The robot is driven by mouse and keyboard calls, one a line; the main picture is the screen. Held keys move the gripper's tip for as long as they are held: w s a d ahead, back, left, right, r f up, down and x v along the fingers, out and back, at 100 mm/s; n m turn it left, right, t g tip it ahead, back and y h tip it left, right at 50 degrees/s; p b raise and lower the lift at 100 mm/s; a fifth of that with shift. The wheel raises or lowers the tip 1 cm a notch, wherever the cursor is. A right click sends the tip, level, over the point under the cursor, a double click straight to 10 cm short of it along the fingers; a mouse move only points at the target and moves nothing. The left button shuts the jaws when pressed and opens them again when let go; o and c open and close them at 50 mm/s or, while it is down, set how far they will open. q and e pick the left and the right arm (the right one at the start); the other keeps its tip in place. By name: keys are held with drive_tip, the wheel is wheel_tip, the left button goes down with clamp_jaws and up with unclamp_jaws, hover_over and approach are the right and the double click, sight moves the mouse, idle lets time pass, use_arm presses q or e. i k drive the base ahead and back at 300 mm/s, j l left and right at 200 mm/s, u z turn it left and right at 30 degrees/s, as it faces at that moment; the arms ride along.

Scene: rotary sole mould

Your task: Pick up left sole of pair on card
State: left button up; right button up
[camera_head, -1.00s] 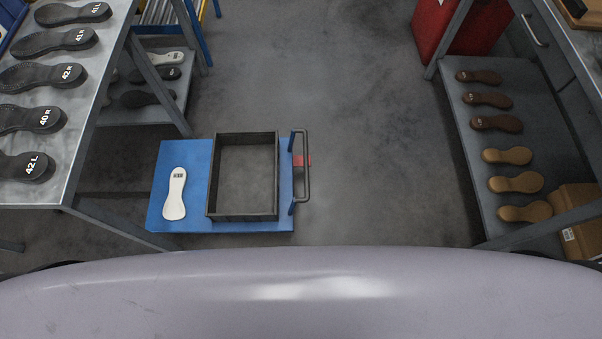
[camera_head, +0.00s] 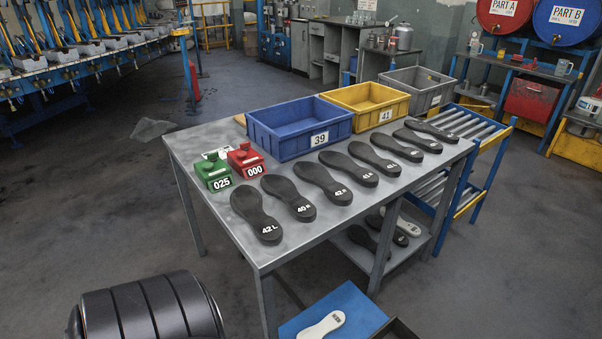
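A row of several dark shoe soles lies along the front of the grey metal table (camera_head: 222,195). The nearest, a sole marked 42 L (camera_head: 254,211), lies at the near left corner. Beside it lie a sole marked 40 R (camera_head: 288,197) and a sole marked 42 R (camera_head: 321,182). Farther right lie a sole that seems marked 41 R (camera_head: 346,167) and one marked 41 L (camera_head: 370,157). The marks on the farther soles are too small to read surely. I cannot make out a readable card. Neither gripper shows in the view.
Behind the soles stand a blue bin marked 39 (camera_head: 290,130), a yellow bin marked 41 (camera_head: 368,102) and a grey bin (camera_head: 420,85). Green (camera_head: 213,171) and red (camera_head: 245,159) number blocks stand at left. A blue platform (camera_head: 352,302) with a white sole (camera_head: 322,326) is below.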

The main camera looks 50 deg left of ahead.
sight(246, 201)
drive_tip(key=u, duration=2)
